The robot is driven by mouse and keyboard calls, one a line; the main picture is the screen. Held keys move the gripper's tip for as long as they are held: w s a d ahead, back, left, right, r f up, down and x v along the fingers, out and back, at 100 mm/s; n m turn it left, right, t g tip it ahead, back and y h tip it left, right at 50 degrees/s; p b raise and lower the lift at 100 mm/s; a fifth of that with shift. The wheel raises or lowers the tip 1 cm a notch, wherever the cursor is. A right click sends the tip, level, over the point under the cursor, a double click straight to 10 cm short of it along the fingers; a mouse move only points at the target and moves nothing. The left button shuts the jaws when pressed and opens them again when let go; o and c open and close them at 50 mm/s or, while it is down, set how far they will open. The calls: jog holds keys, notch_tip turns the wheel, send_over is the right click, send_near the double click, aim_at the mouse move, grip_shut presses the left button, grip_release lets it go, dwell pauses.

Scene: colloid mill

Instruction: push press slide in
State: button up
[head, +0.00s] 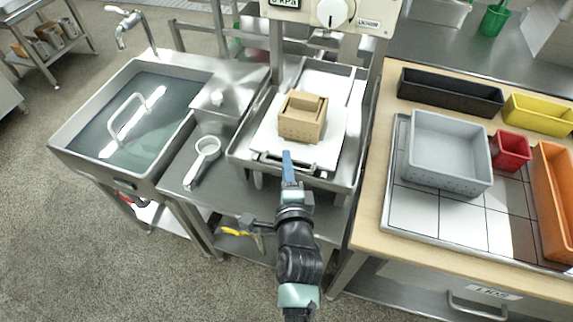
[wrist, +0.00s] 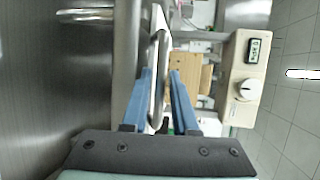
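The press slide is a white plate (head: 330,148) in a steel tray under the press head, with a brown box-shaped block (head: 303,116) on it. A metal bar handle (head: 266,158) runs along the slide's front edge. My gripper (head: 287,156) is at the middle of this handle, and its blue fingers point toward the block. In the wrist view my gripper (wrist: 161,72) has its fingers apart, with the metal handle (wrist: 161,50) showing in the gap, close to the left finger. I cannot tell whether they touch. The brown block (wrist: 184,75) shows behind, partly hidden by the right finger.
The press head (head: 345,14) with display and white knob stands above the tray. A wooden table (head: 372,215) with grey, black, yellow, red and orange bins is to the right.

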grip_shut()
dwell(1.4)
